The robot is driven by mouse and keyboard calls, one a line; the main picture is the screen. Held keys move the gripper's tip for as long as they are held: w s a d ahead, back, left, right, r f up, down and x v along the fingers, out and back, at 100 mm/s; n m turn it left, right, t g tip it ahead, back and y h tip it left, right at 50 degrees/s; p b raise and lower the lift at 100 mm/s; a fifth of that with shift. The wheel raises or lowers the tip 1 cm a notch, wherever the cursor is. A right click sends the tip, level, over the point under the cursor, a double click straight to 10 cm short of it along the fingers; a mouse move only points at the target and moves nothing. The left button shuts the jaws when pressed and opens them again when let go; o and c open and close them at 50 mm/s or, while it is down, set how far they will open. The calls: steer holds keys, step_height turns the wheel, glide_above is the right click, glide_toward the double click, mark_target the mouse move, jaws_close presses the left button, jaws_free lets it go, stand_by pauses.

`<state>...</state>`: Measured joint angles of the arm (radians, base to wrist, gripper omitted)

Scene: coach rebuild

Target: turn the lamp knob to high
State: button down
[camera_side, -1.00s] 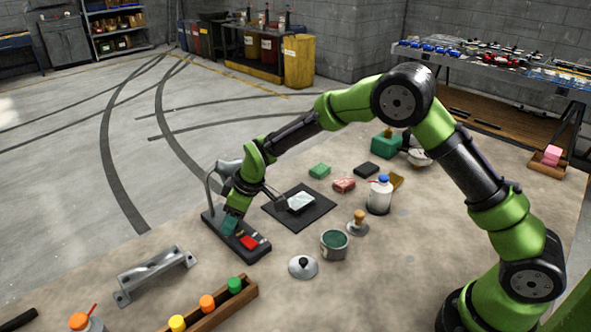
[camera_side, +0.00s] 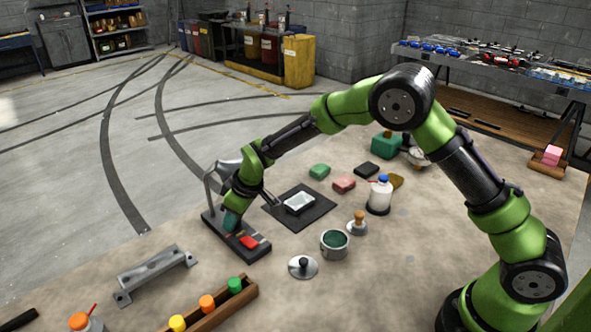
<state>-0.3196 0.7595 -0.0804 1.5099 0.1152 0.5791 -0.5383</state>
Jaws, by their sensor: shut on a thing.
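The lamp has a dark rectangular base (camera_side: 258,251) on the table, with a red block-like part (camera_side: 249,242) near its front end. Its grey neck and head (camera_side: 224,170) rise at the back left, partly hidden behind my arm. My gripper (camera_side: 231,221) points down onto the middle of the lamp base, shut on the teal knob (camera_side: 230,217). The fingertips and most of the knob are too small and covered to see well. I cannot tell which setting the knob is at.
A black mat (camera_side: 311,214) with a white tray (camera_side: 299,202) lies right of the lamp. A wooden rack (camera_side: 213,311) holds coloured bottles. Bare table lies between these.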

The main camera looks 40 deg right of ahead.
steer(key=m, duration=0.1)
steer(key=m+h, duration=0.1)
steer(key=m, duration=0.1)
steer(key=m+h, duration=0.1)
steer(key=m, duration=0.1)
steer(key=shift+s+a, duration=0.1)
steer(key=shift+a, duration=0.2)
steer(key=m+h, duration=0.1)
steer(key=m, duration=0.4)
steer(key=shift+a+h, duration=0.1)
steer(key=shift+h, duration=0.3)
steer(key=shift+m, duration=0.3)
steer(key=c, duration=0.8)
jaws_free()
steer(key=shift+c, duration=0.2)
steer(key=v, duration=1.6)
steer(key=shift+a+r, duration=0.25)
steer(key=shift+r, duration=0.2)
